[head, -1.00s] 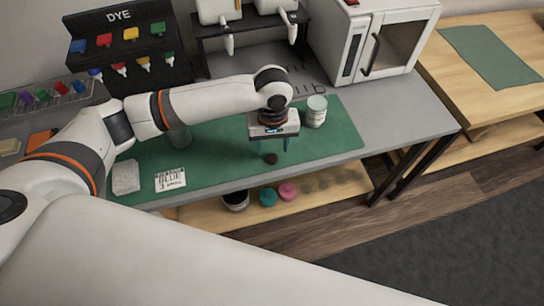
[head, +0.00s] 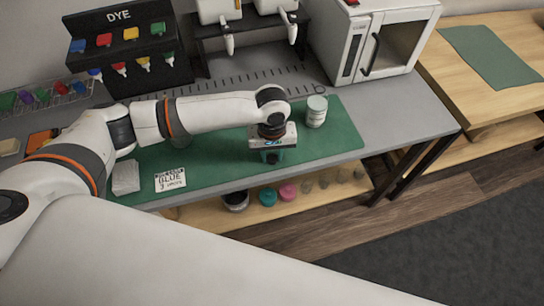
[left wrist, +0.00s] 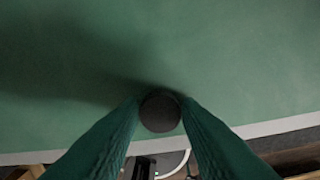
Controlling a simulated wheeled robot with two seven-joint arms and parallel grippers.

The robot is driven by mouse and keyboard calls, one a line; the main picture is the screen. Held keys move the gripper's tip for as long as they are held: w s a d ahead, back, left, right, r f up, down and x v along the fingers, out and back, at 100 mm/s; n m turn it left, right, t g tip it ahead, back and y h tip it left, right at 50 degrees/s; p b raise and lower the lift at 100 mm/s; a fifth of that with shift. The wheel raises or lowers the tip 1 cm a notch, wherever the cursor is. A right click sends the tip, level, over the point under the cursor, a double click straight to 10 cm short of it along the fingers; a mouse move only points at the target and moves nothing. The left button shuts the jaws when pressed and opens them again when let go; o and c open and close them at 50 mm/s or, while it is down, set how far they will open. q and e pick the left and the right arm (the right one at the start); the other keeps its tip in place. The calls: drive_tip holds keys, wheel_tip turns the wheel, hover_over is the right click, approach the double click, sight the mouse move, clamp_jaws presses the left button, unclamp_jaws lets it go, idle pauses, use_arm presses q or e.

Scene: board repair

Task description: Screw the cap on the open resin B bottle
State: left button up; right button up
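My left gripper (head: 271,157) points down low over the green mat, near its front edge. Its green fingers are closed in on a small dark round cap (left wrist: 160,111), touching it on both sides in the left wrist view. A white bottle or can (head: 316,111) with a pale top stands upright on the mat, right of and behind the gripper; its label is too small to read. A glass jar (head: 181,137) is partly hidden behind my left arm. My right gripper is out of view.
The green mat (head: 335,145) is clear to the right of the gripper. A "BLUE 3 drops" card (head: 170,180) and a pale block (head: 126,177) lie at left. A dye rack (head: 122,50) and a white oven (head: 372,45) stand behind. Several jars sit on the lower shelf.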

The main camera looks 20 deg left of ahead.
sight(272, 157)
use_arm(q)
drive_tip(key=c, duration=0.5)
wheel_tip(272, 157, up, 10)
idle(0.4)
